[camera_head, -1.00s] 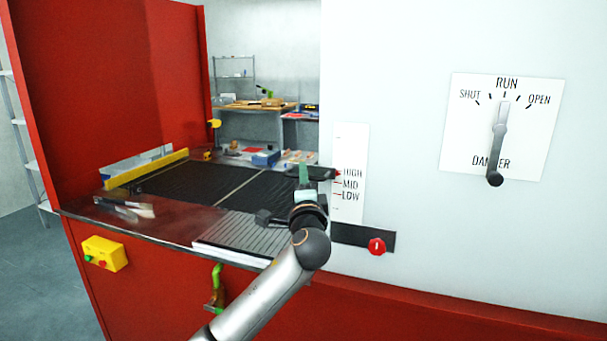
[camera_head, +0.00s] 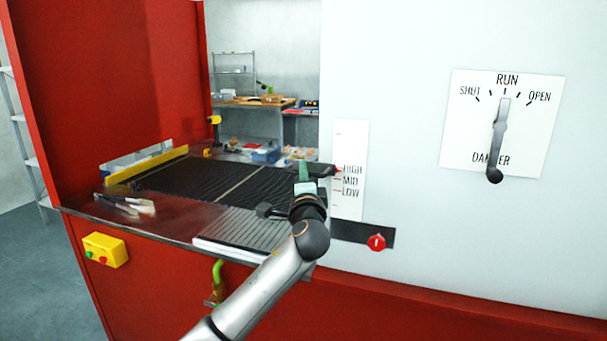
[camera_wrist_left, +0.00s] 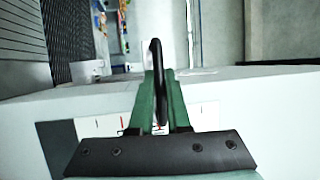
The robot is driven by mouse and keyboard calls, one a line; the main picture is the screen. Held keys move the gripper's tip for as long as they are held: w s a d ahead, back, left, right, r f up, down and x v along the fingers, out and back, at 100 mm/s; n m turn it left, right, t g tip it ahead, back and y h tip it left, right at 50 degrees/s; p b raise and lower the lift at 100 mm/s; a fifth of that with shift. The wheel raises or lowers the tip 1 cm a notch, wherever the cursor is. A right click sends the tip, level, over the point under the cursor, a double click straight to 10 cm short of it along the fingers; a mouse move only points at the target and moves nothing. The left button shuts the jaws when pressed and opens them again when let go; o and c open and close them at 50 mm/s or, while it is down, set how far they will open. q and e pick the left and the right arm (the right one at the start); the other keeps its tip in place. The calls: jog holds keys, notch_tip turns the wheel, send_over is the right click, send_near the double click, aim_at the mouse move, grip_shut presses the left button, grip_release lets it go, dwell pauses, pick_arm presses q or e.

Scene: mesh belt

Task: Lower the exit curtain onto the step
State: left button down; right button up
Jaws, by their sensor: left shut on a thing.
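A dark handle (camera_head: 322,171) with a red tip sits beside a white scale marked HIGH, MID and LOW (camera_head: 350,190). The red tip is level with HIGH. My left gripper (camera_head: 304,172) is shut on the handle at its left part. In the left wrist view the green fingers (camera_wrist_left: 160,98) close around a black bar, the handle (camera_wrist_left: 157,65). I cannot make out a separate curtain panel or tell which surface is the step. My right gripper is not in view.
A dark mesh belt (camera_head: 205,183) lies behind a grey ribbed plate (camera_head: 240,232). Tongs (camera_head: 125,205) lie on the left ledge. A RUN lever (camera_head: 497,140), a red knob (camera_head: 376,242) and a yellow button box (camera_head: 104,250) are on the housing. The white wall stands close right of my gripper.

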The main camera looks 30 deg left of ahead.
pick_arm(q)
notch_tip(320, 180, down, 10)
jog(key=b, duration=0.6)
jog(key=shift+d+r, duration=0.15)
jog(key=shift+d, duration=0.05)
jog(key=shift+s, duration=0.1)
dwell(0.6)
jog(key=c, duration=0.9)
grip_release()
